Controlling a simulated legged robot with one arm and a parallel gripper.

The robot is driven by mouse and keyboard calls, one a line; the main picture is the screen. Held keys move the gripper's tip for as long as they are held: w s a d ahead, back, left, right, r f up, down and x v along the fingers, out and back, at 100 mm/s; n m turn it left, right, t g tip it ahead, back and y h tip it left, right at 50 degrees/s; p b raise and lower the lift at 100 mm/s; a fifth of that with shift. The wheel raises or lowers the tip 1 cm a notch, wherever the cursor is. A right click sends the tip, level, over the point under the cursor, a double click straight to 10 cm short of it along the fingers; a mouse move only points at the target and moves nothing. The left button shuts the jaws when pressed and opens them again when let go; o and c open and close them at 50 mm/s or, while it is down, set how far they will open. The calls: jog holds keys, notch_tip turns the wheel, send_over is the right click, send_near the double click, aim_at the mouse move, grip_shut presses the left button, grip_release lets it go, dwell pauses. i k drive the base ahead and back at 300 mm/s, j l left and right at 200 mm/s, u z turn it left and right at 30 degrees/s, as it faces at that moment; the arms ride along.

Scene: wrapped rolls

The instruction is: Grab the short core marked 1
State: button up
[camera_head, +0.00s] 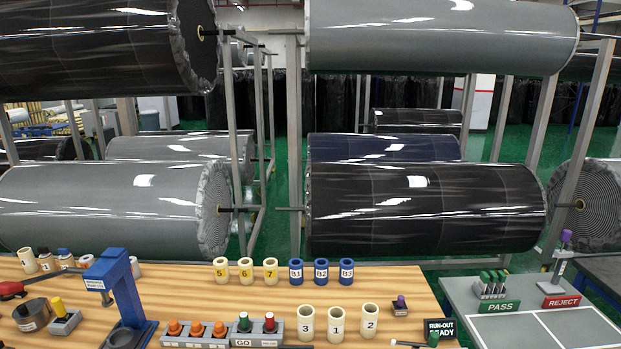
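The short core marked 1 (337,325) is a cream, hollow tube standing upright near the front of the wooden bench. A matching core marked 3 (306,323) stands close on its left. Another marked 2 (369,320) stands on its right, slightly farther back. The open top of core 1 shows and nothing covers its front. My gripper is not in view.
Behind stand yellow cores (245,270) marked 5, 6, 7 and blue cores (321,271). A button box (221,332) is left of core 3, with a blue stand (118,290) farther left. A black run-out sign (440,330) is at right.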

aim_at(336, 320)
jog(key=i+j+u, duration=0.45)
jog(key=i+j, duration=0.45)
